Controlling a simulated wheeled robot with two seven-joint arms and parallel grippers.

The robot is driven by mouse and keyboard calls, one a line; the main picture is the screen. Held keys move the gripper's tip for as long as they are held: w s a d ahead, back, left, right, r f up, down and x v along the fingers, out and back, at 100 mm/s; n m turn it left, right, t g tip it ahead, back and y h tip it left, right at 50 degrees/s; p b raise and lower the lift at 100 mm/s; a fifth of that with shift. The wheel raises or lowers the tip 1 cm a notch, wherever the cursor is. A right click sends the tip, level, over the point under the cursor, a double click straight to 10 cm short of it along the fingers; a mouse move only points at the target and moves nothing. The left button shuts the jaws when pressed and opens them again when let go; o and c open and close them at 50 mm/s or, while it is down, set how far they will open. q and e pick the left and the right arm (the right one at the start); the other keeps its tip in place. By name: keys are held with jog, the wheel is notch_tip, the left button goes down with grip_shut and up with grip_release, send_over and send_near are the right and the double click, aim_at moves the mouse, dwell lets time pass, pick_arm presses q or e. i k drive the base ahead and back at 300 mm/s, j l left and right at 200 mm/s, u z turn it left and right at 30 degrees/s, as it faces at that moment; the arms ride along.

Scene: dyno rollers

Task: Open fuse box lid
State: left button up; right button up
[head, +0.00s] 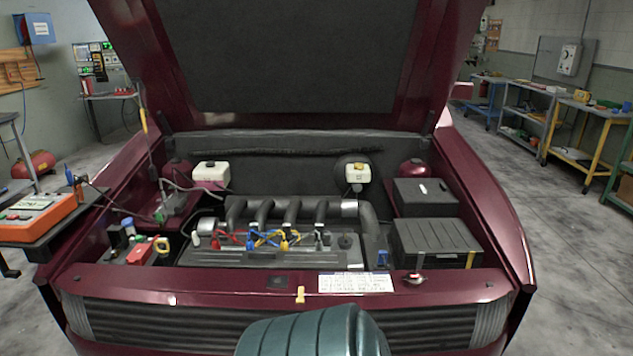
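Two black lidded boxes sit at the right side of the engine bay in the head view. The rear box (425,196) has a small white mark on its flat top. The front box (437,242) is larger, with a ribbed top and a yellow strip at its right front corner. Both lids look shut. I cannot tell for sure which of the two is the fuse box. Neither of my grippers is in view.
The maroon car's hood (300,55) stands raised over the bay. The engine (275,250) with coloured leads fills the middle. A red-and-white item (413,278) lies on the front panel near the front box. An orange device (38,217) stands at the left.

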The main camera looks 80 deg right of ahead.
aim_at(413, 196)
jog(key=z, duration=3.4)
jog(key=i+l+u, duration=0.1)
jog(key=l, duration=0.35)
jog(key=i+l, duration=0.3)
jog(key=i+l+u, duration=0.15)
jog(key=l, duration=0.4)
jog(key=i+l, duration=0.2)
jog(key=l, duration=0.25)
jog(key=i+l+u, duration=0.15)
jog(key=l, duration=0.35)
jog(key=i+l, duration=0.2)
jog(key=l, duration=0.25)
jog(key=i+l+u, duration=0.15)
jog(key=l, duration=0.35)
jog(key=i+l+u, duration=0.1)
jog(key=l, duration=0.4)
jog(key=i+l, duration=0.25)
jog(key=i+l+u, duration=0.1)
jog(key=i+l, duration=0.15)
jog(key=l, duration=0.25)
jog(key=i+l, duration=0.2)
jog(key=l, duration=0.15)
jog(key=i+u, duration=0.05)
